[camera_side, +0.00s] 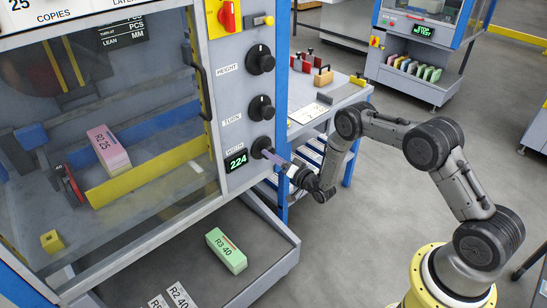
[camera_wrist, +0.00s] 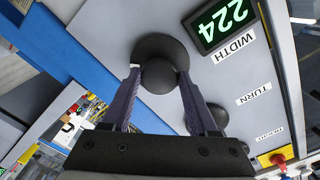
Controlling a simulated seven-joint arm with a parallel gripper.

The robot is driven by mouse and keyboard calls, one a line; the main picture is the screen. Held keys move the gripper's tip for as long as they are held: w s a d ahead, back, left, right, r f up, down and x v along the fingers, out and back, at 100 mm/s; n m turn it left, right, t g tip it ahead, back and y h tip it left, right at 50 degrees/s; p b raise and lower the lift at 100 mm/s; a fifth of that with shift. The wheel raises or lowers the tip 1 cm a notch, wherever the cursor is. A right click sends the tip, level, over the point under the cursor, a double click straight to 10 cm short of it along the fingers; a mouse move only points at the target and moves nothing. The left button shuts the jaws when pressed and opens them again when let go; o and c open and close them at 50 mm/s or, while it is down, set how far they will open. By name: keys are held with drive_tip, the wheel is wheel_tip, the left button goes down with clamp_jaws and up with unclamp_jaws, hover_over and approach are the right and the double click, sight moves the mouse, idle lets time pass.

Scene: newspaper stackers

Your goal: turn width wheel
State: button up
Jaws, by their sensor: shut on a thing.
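The width wheel (camera_wrist: 160,52) is a round black knob on the grey panel of the stacker, the lowest of three knobs. In the side view the width wheel (camera_side: 262,147) is partly hidden by my gripper. My gripper (camera_side: 273,156) reaches it from the right. In the wrist view the two purple fingers of my gripper (camera_wrist: 160,76) stand on both sides of the knob's centre boss and are shut on it. A green display (camera_wrist: 221,22) beside the WIDTH label reads 224, and this display (camera_side: 236,160) shows 224 in the side view too.
The turn knob (camera_side: 261,107) and height knob (camera_side: 261,59) sit above on the panel. A pink block (camera_side: 108,149) stands behind the clear door, with its handle (camera_side: 201,90) beside the panel. A green block (camera_side: 226,251) lies in the open tray below. A bench (camera_side: 335,100) stands behind my arm.

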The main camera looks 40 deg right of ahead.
drive_tip(key=m, duration=1.2)
drive_tip(key=shift+r+m, duration=0.15)
drive_tip(key=shift+m, duration=0.25)
idle(0.3)
drive_tip(key=o, duration=1.4)
drive_tip(key=shift+c, duration=0.2)
drive_tip(key=shift+s, duration=0.1)
drive_tip(key=s, duration=1.3)
drive_tip(key=shift+s, duration=0.35)
drive_tip(key=shift+a, duration=0.1)
